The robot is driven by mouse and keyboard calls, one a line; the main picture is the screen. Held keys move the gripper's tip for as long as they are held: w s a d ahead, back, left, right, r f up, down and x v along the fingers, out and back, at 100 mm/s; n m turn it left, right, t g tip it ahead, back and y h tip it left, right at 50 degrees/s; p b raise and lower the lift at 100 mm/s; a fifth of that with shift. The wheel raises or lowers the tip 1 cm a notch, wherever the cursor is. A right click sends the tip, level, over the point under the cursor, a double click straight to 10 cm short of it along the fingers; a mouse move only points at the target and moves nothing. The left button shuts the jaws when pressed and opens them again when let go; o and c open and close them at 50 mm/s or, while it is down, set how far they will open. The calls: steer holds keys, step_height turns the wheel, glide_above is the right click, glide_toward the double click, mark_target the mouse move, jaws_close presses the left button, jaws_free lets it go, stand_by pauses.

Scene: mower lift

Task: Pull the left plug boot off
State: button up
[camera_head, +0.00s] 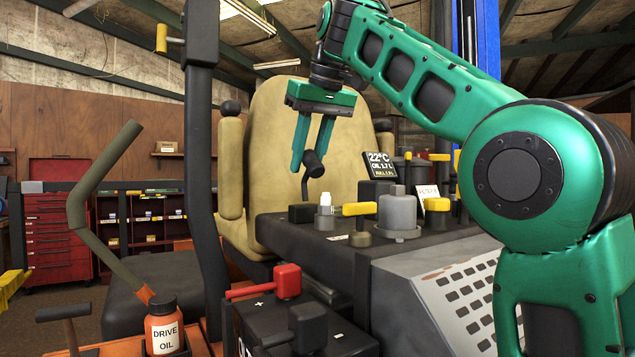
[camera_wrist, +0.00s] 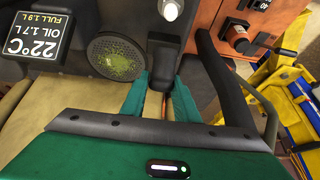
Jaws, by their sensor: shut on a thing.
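My gripper (camera_head: 310,160), with green fingers, is shut on a black plug boot (camera_head: 314,164) in front of the tan seat. The boot is tilted and held above the dark engine top (camera_head: 400,242); a thin dark piece hangs below it. A white-topped spark plug (camera_head: 325,202) stands bare on the engine top below, apart from the boot. In the wrist view the black boot (camera_wrist: 164,60) sits between the fingertips, and a round white tip (camera_wrist: 170,11) shows beyond it. The boot's inner end is hidden.
A black block (camera_head: 300,213), a yellow-handled cap (camera_head: 359,210) and a grey canister (camera_head: 397,212) stand on the engine top. A display (camera_head: 381,165) reads 22°C, oil 1.7 L. A battery with a red clamp (camera_head: 287,281) and a drive oil bottle (camera_head: 163,326) are in front. A dark post (camera_head: 202,160) rises at left.

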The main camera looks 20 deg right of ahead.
steer(key=shift+w+a+r, duration=0.1)
steer(key=shift+w, duration=1.25)
steer(key=shift+w+a+f, duration=0.1)
steer(key=shift+w+a, duration=0.05)
steer(key=shift+w, duration=0.3)
steer(key=shift+w+a+f, duration=0.1)
steer(key=shift+w, duration=0.4)
steer(key=o, duration=0.7)
steer(key=shift+a+f, duration=0.1)
